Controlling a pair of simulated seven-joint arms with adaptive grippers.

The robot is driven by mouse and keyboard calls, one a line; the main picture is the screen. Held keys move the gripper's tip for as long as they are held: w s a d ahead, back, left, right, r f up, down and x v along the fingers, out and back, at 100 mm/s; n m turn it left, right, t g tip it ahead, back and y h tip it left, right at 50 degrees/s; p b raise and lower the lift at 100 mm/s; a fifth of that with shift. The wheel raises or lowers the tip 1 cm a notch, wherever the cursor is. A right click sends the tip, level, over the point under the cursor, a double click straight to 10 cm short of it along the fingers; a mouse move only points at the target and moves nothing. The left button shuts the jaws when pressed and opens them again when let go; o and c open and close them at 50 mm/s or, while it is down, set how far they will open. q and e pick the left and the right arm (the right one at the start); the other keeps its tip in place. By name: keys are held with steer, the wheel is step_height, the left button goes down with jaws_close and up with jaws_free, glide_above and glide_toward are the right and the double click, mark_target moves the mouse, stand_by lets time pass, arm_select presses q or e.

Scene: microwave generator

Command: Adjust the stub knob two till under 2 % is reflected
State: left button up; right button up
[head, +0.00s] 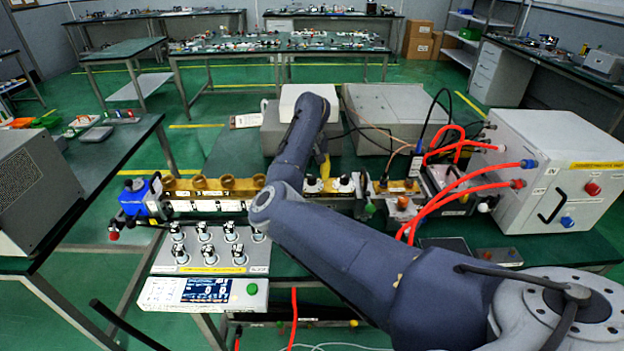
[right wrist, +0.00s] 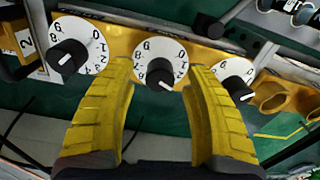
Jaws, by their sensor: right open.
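In the right wrist view three white numbered dials with black knobs sit on a yellow-brass body: a left knob (right wrist: 69,56), a middle knob (right wrist: 160,75) and a right knob (right wrist: 237,88). My right gripper (right wrist: 160,68) is open, its yellow fingers either side of the middle knob, apart from each other. Contact with the knob cannot be told. In the head view the right gripper (head: 323,168) points down at the brass waveguide (head: 210,186), partly hidden by my arm. I cannot tell which knob is number two. The display (head: 207,290) is lit, but its reading is too small.
A white generator box (head: 560,165) with red hoses (head: 450,200) is at the right. A blue part (head: 135,198) sits at the waveguide's left end. Grey boxes (head: 390,115) stand behind.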

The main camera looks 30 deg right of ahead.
steer(key=shift+f, duration=0.75)
steer(key=shift+o, duration=0.2)
jaws_close()
